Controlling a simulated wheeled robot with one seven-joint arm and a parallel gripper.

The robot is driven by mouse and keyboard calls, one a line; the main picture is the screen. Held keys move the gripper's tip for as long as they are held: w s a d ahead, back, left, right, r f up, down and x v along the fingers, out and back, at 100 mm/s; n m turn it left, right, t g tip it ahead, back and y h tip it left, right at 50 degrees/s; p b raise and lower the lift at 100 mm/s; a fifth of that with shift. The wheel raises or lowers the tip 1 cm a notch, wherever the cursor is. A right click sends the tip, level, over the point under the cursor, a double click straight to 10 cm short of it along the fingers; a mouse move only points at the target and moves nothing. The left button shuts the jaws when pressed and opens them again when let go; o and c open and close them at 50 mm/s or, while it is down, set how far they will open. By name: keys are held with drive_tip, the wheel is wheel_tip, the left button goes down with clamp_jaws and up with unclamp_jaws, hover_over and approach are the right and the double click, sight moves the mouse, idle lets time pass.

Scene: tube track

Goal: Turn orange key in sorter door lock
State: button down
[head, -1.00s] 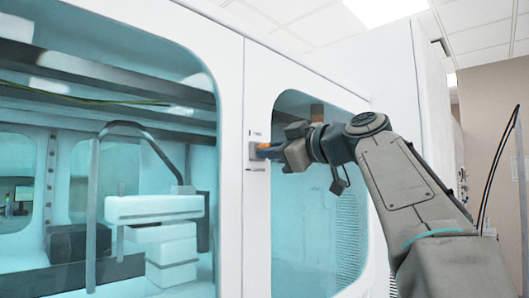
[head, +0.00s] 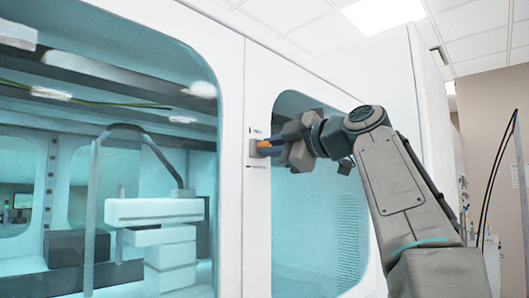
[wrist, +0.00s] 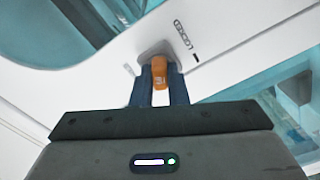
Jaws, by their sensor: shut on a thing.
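The orange key (wrist: 159,72) sits at the grey lock plate (wrist: 154,49) on the white door frame.
The sorter's large left window (head: 110,110) shows white trays and dark rails inside. A second teal window (head: 320,225) lies right of the lock, behind my arm. The white frame strip (head: 256,240) below the lock is clear.

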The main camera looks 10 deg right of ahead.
idle(0.3)
drive_tip(key=shift+n+b, duration=0.45)
drive_tip(key=shift+n, duration=1.35)
drive_tip(key=shift+f+n, duration=0.1)
drive_tip(key=shift+n, duration=0.5)
drive_tip(key=c, duration=1.3)
unclamp_jaws()
drive_tip(key=shift+c, duration=0.2)
drive_tip(key=b+v, duration=0.3)
drive_tip(key=v, duration=1)
drive_tip(key=shift+s+d, duration=0.2)
drive_tip(key=shift+s, duration=0.2)
